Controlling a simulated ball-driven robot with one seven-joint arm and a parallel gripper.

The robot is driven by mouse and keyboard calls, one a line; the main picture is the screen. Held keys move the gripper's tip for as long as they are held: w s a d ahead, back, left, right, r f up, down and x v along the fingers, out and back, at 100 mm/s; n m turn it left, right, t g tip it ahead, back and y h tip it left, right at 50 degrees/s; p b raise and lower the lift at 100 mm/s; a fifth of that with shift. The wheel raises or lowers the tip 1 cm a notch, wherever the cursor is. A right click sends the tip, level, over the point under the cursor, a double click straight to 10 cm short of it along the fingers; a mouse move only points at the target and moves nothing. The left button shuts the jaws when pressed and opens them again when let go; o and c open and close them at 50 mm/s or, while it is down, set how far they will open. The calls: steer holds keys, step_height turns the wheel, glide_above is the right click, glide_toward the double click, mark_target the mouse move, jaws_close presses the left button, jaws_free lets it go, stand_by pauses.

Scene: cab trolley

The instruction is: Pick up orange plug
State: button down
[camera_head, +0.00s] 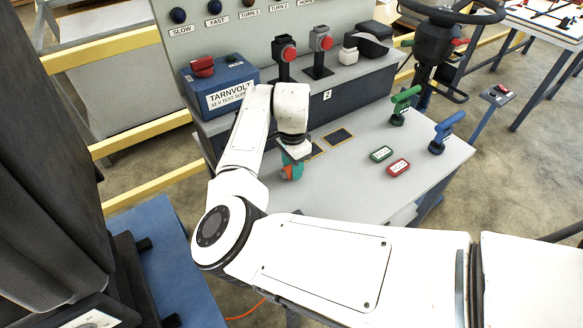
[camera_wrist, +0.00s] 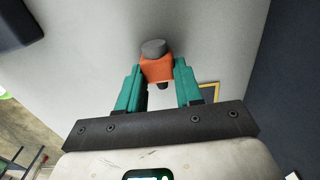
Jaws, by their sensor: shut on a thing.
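The orange plug (camera_wrist: 158,70) has an orange body with a dark grey round cap. In the wrist view it sits between the two teal fingers of my gripper (camera_wrist: 159,78), which are shut on it from both sides. In the head view my gripper (camera_head: 292,168) is over the grey trolley top, with a small bit of the orange plug (camera_head: 286,171) showing beside the teal fingers. Most of the plug is hidden there by the fingers. I cannot tell whether the plug touches the surface.
A blue TARNVOLT box (camera_head: 222,88) stands on the raised ledge behind my gripper. Green (camera_head: 381,154) and red (camera_head: 398,167) small blocks lie on the trolley top (camera_head: 345,190). Green (camera_head: 403,103) and blue (camera_head: 446,130) handled pieces stand at right.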

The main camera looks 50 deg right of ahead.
steer(key=shift+r, duration=0.45)
steer(key=s+a+r, duration=0.2)
steer(key=s+r, duration=0.9)
steer(key=s, duration=0.2)
steer(key=shift+s+a+r, duration=0.25)
steer(key=shift+s+r, duration=0.15)
